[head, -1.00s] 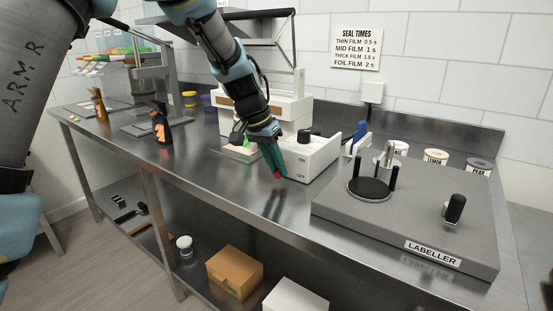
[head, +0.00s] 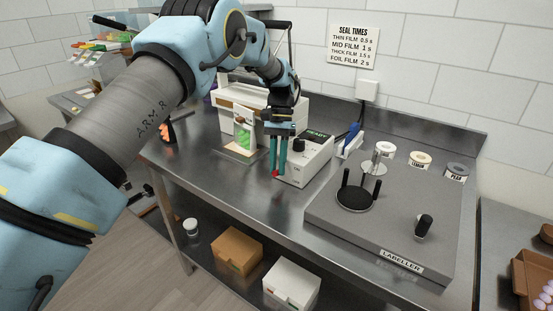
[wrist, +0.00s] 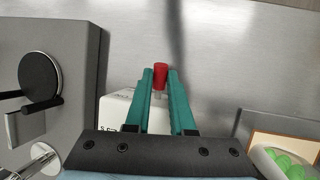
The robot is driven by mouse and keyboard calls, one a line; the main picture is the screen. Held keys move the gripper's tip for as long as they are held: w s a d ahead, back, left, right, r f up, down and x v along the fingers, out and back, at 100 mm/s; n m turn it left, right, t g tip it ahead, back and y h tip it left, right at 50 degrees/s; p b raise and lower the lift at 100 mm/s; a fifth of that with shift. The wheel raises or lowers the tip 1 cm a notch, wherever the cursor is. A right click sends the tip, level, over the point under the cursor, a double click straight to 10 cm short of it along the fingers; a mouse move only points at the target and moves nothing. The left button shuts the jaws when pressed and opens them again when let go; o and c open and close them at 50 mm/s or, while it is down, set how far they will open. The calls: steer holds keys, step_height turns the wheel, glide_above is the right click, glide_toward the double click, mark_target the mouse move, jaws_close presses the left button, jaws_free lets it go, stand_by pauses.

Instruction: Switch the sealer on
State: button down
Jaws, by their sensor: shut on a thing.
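The sealer (head: 232,97) is a white machine at the back of the steel bench. Its white control box (head: 314,158) stands at its right, with a black knob and a green READY display (head: 317,134). A red-tipped switch lever (wrist: 160,76) sticks out from the box's front; its red tip also shows in the head view (head: 275,173). My gripper (head: 279,171) has teal fingers pointing down at the box's front left side. In the wrist view, the fingers (wrist: 160,82) are shut around the lever. The fingers partly hide the box face and its ON marking.
A grey labeller (head: 385,215) with black posts stands close at the right. A gummy pouch (head: 244,130) stands by the sealer, left of my gripper. A blue-handled item (head: 352,138) is behind the box. The bench front is clear.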

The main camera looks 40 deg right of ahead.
steer(key=shift+w+d+r+y+p, duration=0.1)
steer(key=shift+d+r+y+p, duration=0.15)
steer(key=shift+y, duration=0.35)
steer(key=shift+f, duration=0.1)
steer(key=c, duration=0.8)
jaws_free()
steer(key=shift+o, duration=0.2)
steer(key=shift+a, duration=0.15)
